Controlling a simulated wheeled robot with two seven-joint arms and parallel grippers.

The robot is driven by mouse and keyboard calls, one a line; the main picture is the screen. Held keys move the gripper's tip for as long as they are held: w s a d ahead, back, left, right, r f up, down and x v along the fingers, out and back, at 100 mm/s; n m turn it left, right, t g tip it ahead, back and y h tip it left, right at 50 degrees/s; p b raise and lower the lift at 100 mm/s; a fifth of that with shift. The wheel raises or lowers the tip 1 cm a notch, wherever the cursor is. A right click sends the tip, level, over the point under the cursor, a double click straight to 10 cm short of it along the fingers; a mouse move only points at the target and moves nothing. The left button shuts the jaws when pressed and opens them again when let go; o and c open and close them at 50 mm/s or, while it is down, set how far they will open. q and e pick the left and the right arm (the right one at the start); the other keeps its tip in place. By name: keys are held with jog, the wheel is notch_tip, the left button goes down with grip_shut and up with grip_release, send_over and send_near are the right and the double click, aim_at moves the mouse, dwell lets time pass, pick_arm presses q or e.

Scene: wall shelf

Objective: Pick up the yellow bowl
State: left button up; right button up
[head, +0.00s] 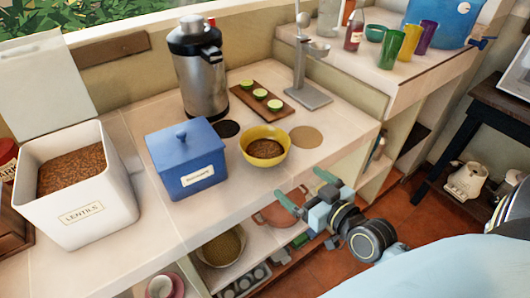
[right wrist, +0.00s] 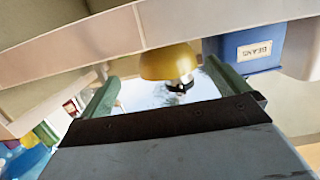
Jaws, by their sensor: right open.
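The yellow bowl (head: 261,162) stands upright on the tiled counter near its front edge, with brown contents inside. In the right wrist view the yellow bowl (right wrist: 168,62) shows beyond and between my fingers, apart from them. My right gripper (head: 305,188) is open and empty, in front of the counter edge, to the lower right of the bowl in the head view. Its two green fingers also show in the right wrist view (right wrist: 163,72). My left gripper is not in view.
A blue lidded box (head: 187,160) stands close left of the bowl. A steel flask (head: 200,80), a wooden board with green pieces (head: 262,100) and a metal stand (head: 305,92) are behind it. A white lentil bin (head: 75,205) is far left. Open shelves lie below the counter.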

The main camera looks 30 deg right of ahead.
jog(key=r, duration=0.1)
send_near(256, 144)
jog(key=x, duration=0.4)
jog(key=shift+w+f+b, duration=0.1)
jog(key=shift+f+b, duration=0.15)
jog(key=shift+b, duration=0.05)
jog(key=shift+r+t, duration=0.1)
jog(key=shift+t, duration=0.2)
jog(key=c, duration=1)
